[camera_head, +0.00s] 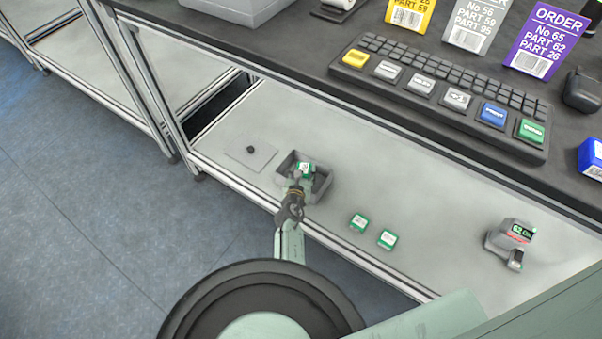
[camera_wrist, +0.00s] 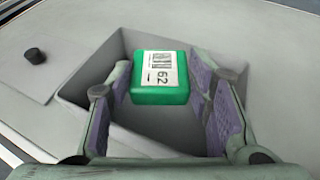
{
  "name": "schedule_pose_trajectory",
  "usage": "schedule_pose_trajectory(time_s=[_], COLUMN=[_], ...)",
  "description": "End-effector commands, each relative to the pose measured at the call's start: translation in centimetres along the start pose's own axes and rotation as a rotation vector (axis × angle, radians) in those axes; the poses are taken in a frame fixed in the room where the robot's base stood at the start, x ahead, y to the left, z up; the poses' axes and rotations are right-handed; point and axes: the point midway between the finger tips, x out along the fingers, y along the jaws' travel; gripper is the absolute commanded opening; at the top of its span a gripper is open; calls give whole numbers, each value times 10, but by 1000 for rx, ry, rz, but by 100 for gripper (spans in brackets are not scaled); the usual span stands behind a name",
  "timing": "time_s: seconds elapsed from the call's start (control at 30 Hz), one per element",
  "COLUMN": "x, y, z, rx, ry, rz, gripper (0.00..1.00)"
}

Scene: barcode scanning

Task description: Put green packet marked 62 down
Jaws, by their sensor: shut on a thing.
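My gripper (camera_head: 297,188) is shut on the green packet marked 62 (camera_head: 305,168), low over the grey bin (camera_head: 325,187) on the lower shelf. In the wrist view the packet (camera_wrist: 160,96) sits between the purple-padded fingers, its white label with barcode and "62" facing up. The open bin (camera_wrist: 85,84) surrounds it in that view. I cannot tell whether the packet touches the bin's floor. The grey handheld scanner (camera_head: 503,238) stands at the right of the shelf, its small display reading 62.
Two other green packets (camera_head: 358,221) (camera_head: 388,239) lie on the lower shelf right of the bin. A flat grey plate with a black knob (camera_head: 250,149) lies to its left. The dark upper worktop (camera_head: 300,62) overhangs the shelf and holds a keyboard and order cards.

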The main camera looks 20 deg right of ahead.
Motion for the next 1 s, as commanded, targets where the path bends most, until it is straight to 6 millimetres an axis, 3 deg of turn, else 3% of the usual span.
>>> schedule_pose_trajectory(time_s=[0.57,0.6,0.87,1.0], x=[4,4,4,4], y=[1,0,0,0], z=[-10,-11,-13,-14], rx=[0,0,-1,-1], ry=[-1,1,2,3], rz=[1,0,0,0], gripper=[13,48,65,66])
